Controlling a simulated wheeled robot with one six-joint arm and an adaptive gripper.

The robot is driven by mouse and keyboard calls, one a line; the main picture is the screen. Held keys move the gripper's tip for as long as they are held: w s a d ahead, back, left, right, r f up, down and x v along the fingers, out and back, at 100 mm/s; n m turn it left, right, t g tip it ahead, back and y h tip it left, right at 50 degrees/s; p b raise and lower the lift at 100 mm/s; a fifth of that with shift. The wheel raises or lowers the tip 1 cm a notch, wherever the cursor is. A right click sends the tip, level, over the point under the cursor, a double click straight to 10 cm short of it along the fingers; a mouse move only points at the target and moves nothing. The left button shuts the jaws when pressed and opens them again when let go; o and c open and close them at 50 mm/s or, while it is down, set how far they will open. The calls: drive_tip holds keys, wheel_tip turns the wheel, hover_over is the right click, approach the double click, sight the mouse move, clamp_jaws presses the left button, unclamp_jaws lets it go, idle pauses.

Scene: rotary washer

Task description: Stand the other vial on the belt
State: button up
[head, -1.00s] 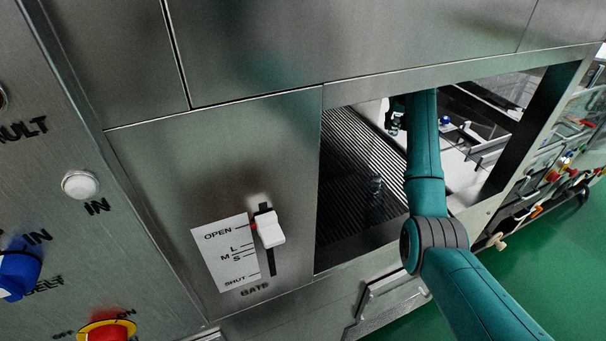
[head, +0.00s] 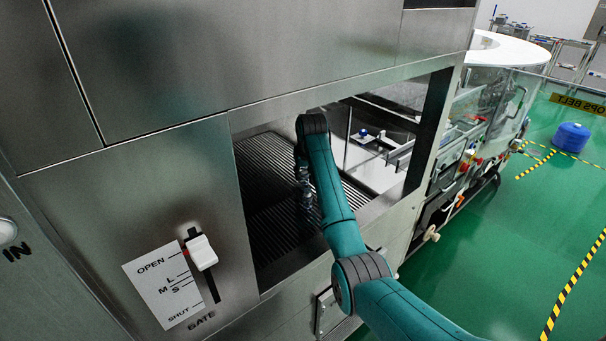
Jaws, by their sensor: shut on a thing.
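My gripper (head: 303,178) hangs at the left side of my teal arm, inside the opening over the dark ribbed belt (head: 262,165). It is small and dark here, and its fingertips are hard to make out. It is shut on a vial (head: 308,205), a dim glassy shape just below it, close over the belt. I cannot tell whether the vial touches the belt. No second vial shows clearly on the belt now; my arm and gripper cover part of it.
The opening's steel frame (head: 425,140) surrounds my arm closely. Beyond the belt is a pale deck (head: 375,170) with a small blue-topped item (head: 363,132). The gate lever (head: 201,252) is on the panel at left, near OPEN.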

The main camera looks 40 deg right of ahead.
drive_tip(key=shift+f, duration=0.2)
drive_tip(key=o, duration=0.8)
drive_tip(key=v, duration=1.2)
